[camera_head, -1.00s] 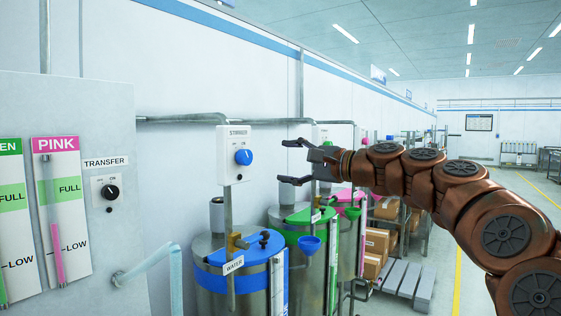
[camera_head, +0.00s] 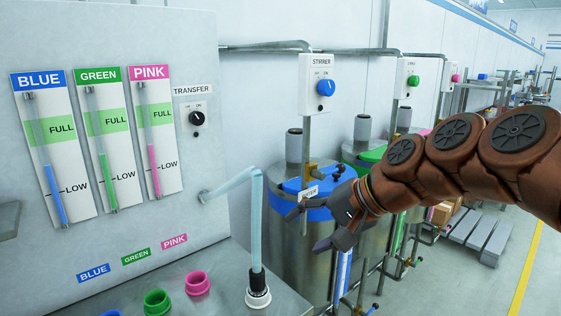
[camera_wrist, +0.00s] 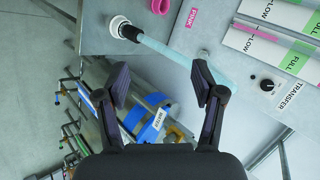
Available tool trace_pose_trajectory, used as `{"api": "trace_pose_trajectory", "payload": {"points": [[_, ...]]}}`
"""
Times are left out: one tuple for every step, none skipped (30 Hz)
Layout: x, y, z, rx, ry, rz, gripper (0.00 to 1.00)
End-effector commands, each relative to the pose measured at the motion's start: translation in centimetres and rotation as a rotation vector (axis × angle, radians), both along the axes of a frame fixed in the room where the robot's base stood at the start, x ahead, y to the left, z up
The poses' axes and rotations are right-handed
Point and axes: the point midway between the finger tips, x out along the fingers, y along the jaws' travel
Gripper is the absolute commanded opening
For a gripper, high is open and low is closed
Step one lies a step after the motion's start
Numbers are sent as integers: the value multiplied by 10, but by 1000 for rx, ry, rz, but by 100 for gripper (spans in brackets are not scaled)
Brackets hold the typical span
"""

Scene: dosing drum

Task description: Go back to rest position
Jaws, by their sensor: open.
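My gripper (camera_head: 312,226) is open and empty at the end of the brown arm. In the head view it hangs in front of the drum with the blue lid (camera_head: 310,200), pointing left and down. In the wrist view, my gripper (camera_wrist: 160,88) has its two fingers spread apart with nothing between them. Beyond them are the blue-lidded drum (camera_wrist: 146,122), the clear transfer hose (camera_wrist: 180,55) and part of the panel.
The panel (camera_head: 150,210) with blue, green and pink gauges and a transfer knob (camera_head: 197,118) stands at left. Coloured sockets (camera_head: 157,302) and the hose fitting (camera_head: 258,296) sit on the bench below. The stirrer box (camera_head: 320,83) is above the drums. Open floor (camera_head: 470,285) lies at right.

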Motion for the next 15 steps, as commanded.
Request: {"api": "trace_pose_trajectory", "payload": {"points": [[-22,0,-22,-75,27,40,68],[-35,-2,-36,-120,43,66,68],[-52,-5,-53,-179,64,97,68],[-65,-9,-65,-223,79,120,68],[-78,-13,-78,-265,99,143,68],[-95,-21,-95,-320,123,173,68],[-108,-27,-106,-361,142,194,68],[-122,-33,-117,-401,162,217,68],[-139,-43,-131,-453,190,247,68],[-152,-50,-141,-489,213,267,68],[-166,-58,-150,-524,238,289,68],[-183,-69,-161,-566,267,314,68],[-195,-76,-168,-595,286,331,68],[-206,-84,-174,-623,307,347,68],[-220,-93,-182,-653,333,367,68]]}}
